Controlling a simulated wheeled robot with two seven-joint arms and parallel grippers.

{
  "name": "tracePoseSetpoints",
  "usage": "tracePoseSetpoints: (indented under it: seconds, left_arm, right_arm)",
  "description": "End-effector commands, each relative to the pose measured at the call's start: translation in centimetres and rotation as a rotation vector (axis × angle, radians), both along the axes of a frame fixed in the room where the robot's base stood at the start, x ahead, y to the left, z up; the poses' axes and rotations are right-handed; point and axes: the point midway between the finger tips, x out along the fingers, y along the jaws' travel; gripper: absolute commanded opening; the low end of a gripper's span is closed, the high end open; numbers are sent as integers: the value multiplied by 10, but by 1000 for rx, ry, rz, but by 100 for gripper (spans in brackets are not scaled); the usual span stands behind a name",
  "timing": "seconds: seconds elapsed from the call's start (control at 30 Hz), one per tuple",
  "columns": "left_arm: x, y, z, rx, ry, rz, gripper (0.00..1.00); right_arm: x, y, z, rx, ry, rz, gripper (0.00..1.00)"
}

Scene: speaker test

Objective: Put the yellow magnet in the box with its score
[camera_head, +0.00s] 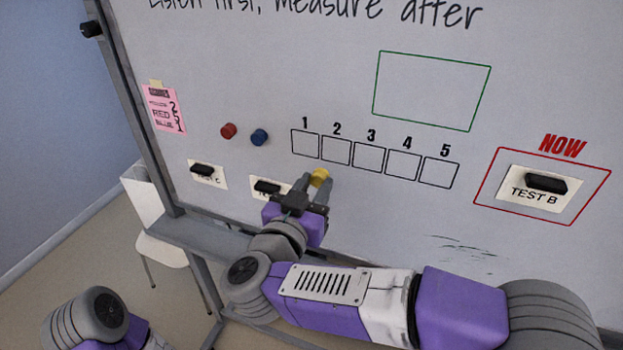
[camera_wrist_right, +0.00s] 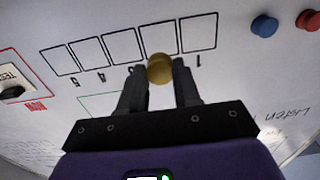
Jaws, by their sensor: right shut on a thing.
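My right gripper (camera_head: 312,186) is shut on the yellow magnet (camera_head: 320,177), which also shows between the fingertips in the right wrist view (camera_wrist_right: 160,68). In the head view the magnet appears just below box 2 (camera_head: 336,151); in the wrist view it covers that box's label. Whether it touches the board I cannot tell. The row of numbered boxes, from box 1 (camera_head: 305,144) to box 5 (camera_head: 439,172), is empty. A pink score note (camera_head: 163,108) shows 2, RED 5 and BLUE 1; the word beside 2 is too small to read. My left gripper is out of view.
A red magnet (camera_head: 228,130) and a blue magnet (camera_head: 259,137) sit on the whiteboard left of the boxes. Cards with black clips hang below (camera_head: 207,174), and a TEST B card (camera_head: 532,196) is in the red NOW frame. The green frame (camera_head: 431,91) is empty.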

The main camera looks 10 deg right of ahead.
Motion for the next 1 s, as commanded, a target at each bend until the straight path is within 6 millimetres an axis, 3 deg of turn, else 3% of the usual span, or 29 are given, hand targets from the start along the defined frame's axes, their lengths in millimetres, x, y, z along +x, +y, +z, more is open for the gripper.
tracePoseSetpoints:
  seconds: [0.67,1.0]
  left_arm:
    - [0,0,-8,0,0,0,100]
    - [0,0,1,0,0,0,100]
  right_arm:
    - [41,-28,0,1,-3,-1,10]
    - [60,-40,0,-1,-1,0,10]
